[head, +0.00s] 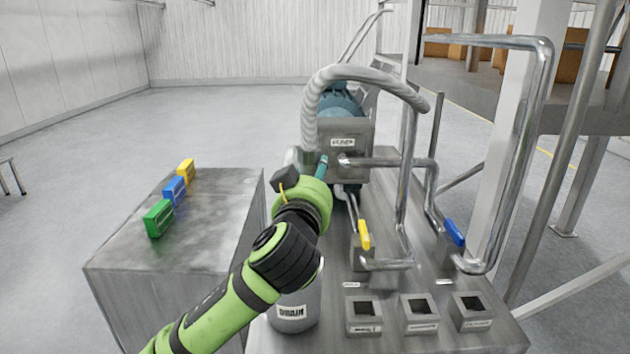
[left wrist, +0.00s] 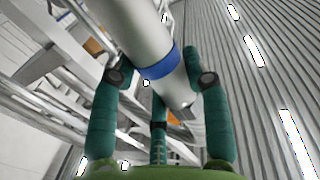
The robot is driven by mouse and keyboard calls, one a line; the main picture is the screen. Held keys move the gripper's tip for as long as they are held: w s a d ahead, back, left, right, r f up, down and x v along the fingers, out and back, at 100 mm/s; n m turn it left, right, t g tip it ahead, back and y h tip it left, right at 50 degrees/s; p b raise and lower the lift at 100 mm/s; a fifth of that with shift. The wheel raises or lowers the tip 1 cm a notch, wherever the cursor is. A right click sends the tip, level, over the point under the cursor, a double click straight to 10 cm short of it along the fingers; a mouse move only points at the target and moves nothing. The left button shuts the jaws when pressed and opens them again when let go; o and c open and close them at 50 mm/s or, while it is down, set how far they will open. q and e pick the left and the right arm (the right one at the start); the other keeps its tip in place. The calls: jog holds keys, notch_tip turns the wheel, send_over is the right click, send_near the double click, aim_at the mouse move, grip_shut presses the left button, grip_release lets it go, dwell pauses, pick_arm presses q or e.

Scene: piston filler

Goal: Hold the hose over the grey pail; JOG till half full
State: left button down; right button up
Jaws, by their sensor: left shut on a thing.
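The grey ribbed hose (head: 345,72) arches over the pump, its left end coming down near my left gripper (head: 322,166). In the left wrist view, the left gripper (left wrist: 160,90) has its teal fingers closed around a pale grey tube with a blue band (left wrist: 160,65), which appears to be the hose's end. In the head view my gripper hides the hose's lower end. A grey pail (head: 293,318) labelled DRAIN stands at the bench front, below my forearm, which covers its upper part; its inside and level are hidden. My right gripper is not in view.
The pump (head: 343,150) stands behind the gripper. Steel pipes with a yellow valve handle (head: 364,235) and a blue one (head: 454,232) rise at right. Three labelled boxes (head: 365,316) line the bench front. Green, blue and yellow blocks (head: 174,190) sit on the left cabinet (head: 215,240).

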pick_arm(q)
jog(key=f, duration=0.1)
jog(key=a+f+b, duration=0.1)
jog(key=shift+a+f+b, duration=0.1)
jog(key=shift+f+b, duration=0.2)
jog(key=shift+f, duration=0.05)
jog(key=a+f+b, duration=0.1)
jog(key=f+b, duration=0.1)
jog(key=f, duration=0.1)
jog(key=a+f+b, duration=0.1)
jog(key=shift+a+f+b, duration=0.3)
jog(key=shift+f, duration=0.1)
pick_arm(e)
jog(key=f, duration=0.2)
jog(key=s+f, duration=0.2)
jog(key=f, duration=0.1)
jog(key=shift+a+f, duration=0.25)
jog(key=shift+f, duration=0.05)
pick_arm(q)
jog(key=shift+w, duration=0.1)
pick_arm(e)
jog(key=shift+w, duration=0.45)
